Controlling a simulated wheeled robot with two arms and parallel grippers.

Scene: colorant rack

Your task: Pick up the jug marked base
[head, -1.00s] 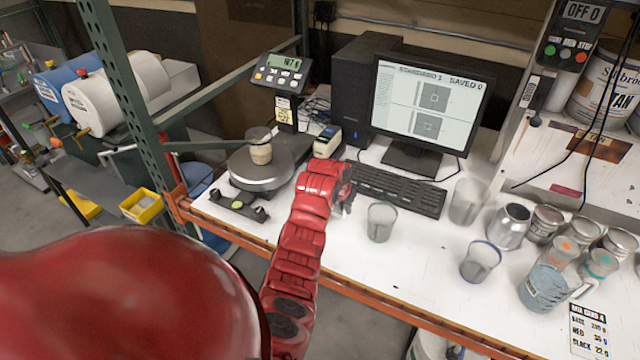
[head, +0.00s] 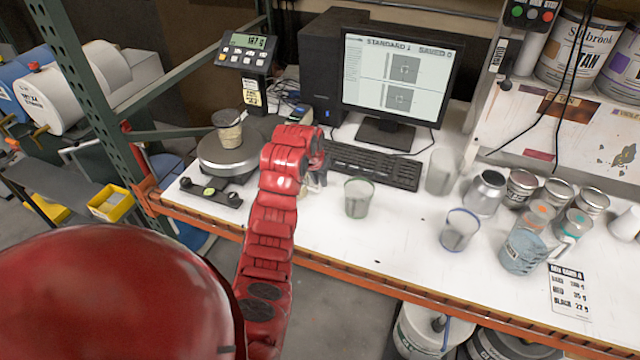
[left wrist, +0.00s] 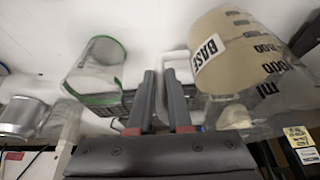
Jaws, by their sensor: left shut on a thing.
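The jug marked BASE (left wrist: 235,55) shows large in the left wrist view, with beige contents, black scale marks and a white label. Its pale handle (left wrist: 176,62) is between the fingers of my left gripper (left wrist: 161,78), which is shut on it. In the head view my left gripper (head: 318,174) is above the white bench, partly hidden by my red arm. A clear container with beige contents (head: 229,132) is at the scale in the head view. I read no label on it there and cannot tell whether it is the same jug. My right gripper is not in view.
A green-rimmed cup (head: 357,198) stands right of my left gripper, with the keyboard (head: 375,165) behind. The scale (head: 215,160) is to the left. A blue-rimmed cup (head: 459,230), a blue-grey jug (head: 523,252) and several cans stand further right. The front bench is mostly clear.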

